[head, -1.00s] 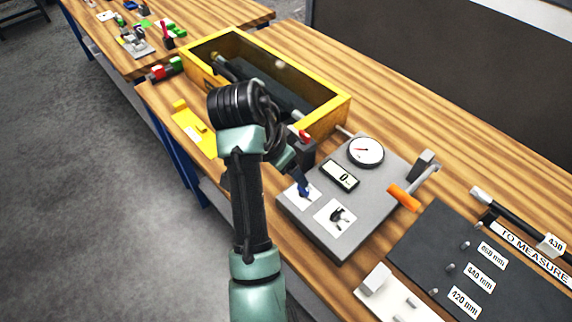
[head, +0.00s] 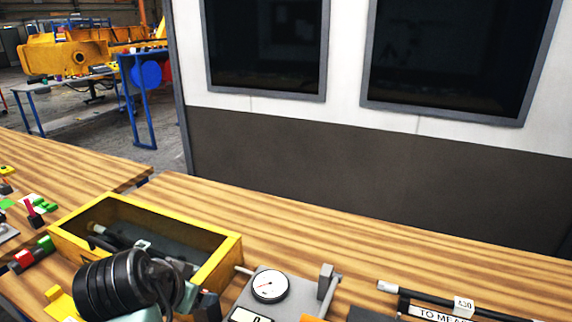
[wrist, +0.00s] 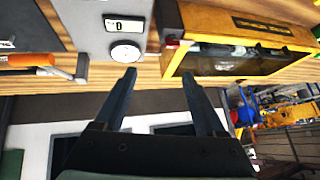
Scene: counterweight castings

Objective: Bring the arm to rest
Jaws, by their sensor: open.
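My gripper (wrist: 160,76) shows in the wrist view with its two dark fingers apart and nothing between them. Beyond the fingertips are the bench top, the gauge fixture and the yellow box. In the head view my arm's dark wrist part stands at the lower left, in front of the yellow-rimmed box (head: 215,262). The fingers are not visible in the head view. The box also shows in the wrist view (wrist: 172,60) and has dark parts inside.
The grey fixture with a round dial (head: 270,286) stands right of the box. A black rod tagged 430 (head: 430,297) lies further right. The bench top (head: 330,240) behind is clear. A wall with dark windows (head: 450,60) stands behind the bench.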

